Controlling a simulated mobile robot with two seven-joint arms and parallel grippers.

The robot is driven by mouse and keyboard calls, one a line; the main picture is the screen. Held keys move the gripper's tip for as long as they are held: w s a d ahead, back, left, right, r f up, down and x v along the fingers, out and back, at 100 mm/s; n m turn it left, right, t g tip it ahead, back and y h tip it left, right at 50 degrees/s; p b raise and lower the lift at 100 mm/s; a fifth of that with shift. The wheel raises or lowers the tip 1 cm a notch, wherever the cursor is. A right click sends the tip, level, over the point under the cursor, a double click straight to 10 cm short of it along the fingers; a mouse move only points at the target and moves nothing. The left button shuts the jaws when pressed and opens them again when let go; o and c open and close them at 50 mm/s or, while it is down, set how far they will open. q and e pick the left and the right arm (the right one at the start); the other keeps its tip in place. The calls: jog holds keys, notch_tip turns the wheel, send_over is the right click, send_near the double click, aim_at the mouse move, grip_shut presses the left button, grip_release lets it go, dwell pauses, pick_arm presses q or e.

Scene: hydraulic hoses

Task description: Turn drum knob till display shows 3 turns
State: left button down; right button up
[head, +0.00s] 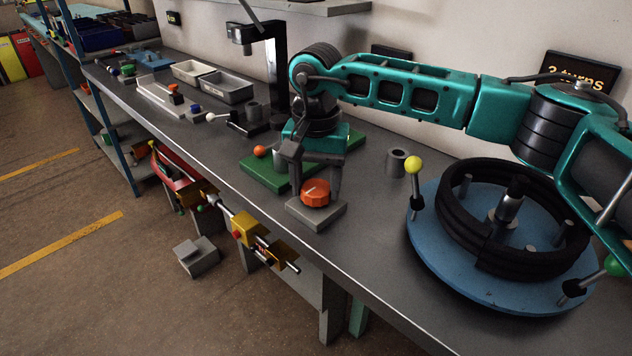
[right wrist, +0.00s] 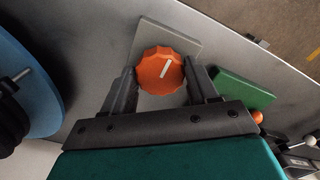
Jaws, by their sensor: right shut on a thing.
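The orange drum knob (head: 316,193) with a white pointer line sits on a grey block on the bench. My right gripper (head: 312,192) comes down over it and is shut on it. In the right wrist view the knob (right wrist: 160,70) lies between the two dark fingers of my right gripper (right wrist: 162,82). The display (head: 580,72) on the wall at the right reads "3 turns", partly covered by my right arm. The blue drum (head: 445,255) carries a coil of black hose (head: 455,220). My left gripper is not in view.
A green plate (head: 262,170) with an orange-topped lever lies behind the knob block. A grey cylinder (head: 396,163) stands between knob and drum. Grey bins (head: 226,87) and small parts stand farther left on the bench. The bench's front edge runs close by the knob block.

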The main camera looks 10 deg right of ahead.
aim_at(316, 187)
dwell(0.3)
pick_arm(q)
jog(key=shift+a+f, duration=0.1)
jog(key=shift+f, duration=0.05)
pick_arm(e)
jog(key=o, duration=1.1)
jog(key=shift+c, duration=0.2)
pick_arm(q)
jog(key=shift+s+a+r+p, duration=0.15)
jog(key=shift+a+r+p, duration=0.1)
jog(key=shift+p, duration=0.3)
pick_arm(e)
notch_tip(316, 187, up, 13)
